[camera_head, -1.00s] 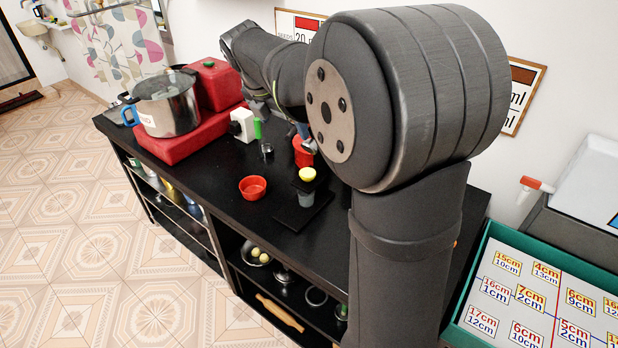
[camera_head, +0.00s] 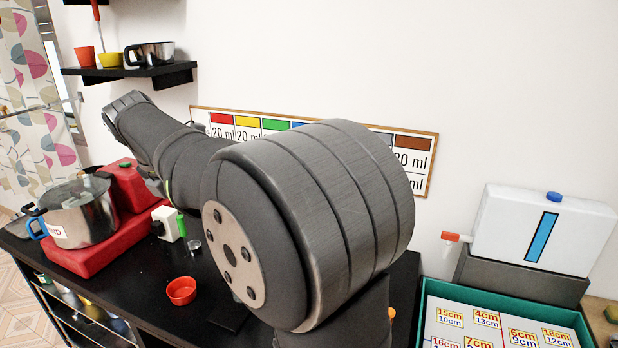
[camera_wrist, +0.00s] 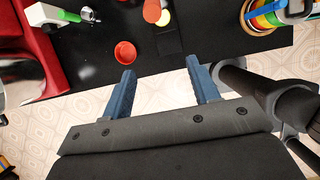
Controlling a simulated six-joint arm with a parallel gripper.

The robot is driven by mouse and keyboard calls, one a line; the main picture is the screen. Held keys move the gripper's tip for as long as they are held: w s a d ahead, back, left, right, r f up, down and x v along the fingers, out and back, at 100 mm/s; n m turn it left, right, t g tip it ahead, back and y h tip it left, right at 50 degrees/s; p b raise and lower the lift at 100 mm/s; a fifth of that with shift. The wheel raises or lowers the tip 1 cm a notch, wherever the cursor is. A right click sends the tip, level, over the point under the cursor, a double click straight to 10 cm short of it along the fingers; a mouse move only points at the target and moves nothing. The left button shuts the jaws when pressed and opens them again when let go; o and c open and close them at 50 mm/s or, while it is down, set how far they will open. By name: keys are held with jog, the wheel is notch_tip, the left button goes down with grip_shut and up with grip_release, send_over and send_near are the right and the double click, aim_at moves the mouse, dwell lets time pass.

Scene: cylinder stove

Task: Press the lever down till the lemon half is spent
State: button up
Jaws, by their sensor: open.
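A round yellow piece that looks like the lemon half (camera_wrist: 163,18) shows near the top of the wrist view, over a dark plate. In the head view now my arm hides it. A white box (camera_head: 165,225) with a green handle (camera_head: 181,225) stands on the counter; the handle (camera_wrist: 68,15) also shows at top left in the wrist view. I cannot tell whether this handle is the lever. My gripper (camera_wrist: 161,65) shows two blue fingers, wide apart with nothing between them. The yellow piece lies beyond the fingertips, apart from them.
A red bowl (camera_head: 181,291) sits on the black counter (camera_head: 130,285). A steel pot (camera_head: 78,212) stands on a red block at left. A green-edged tray (camera_head: 440,286) and white canister (camera_head: 540,232) are at right. Colored rings (camera_wrist: 265,15) show at upper right in the wrist view.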

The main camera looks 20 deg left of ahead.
jog(key=shift+w+r, duration=0.1)
jog(key=shift+w, duration=0.05)
jog(key=shift+c, duration=0.5)
jog(key=w+d+r+m+g+y, duration=0.15)
jog(key=w+r+g, duration=0.25)
jog(key=w+r, duration=0.45)
jog(key=shift+m, duration=0.25)
jog(key=f, duration=0.5)
jog(key=a+f, duration=0.1)
jog(key=f, duration=1)
jog(key=shift+a+f, duration=0.15)
jog(key=shift+f, duration=0.25)
grip_shut()
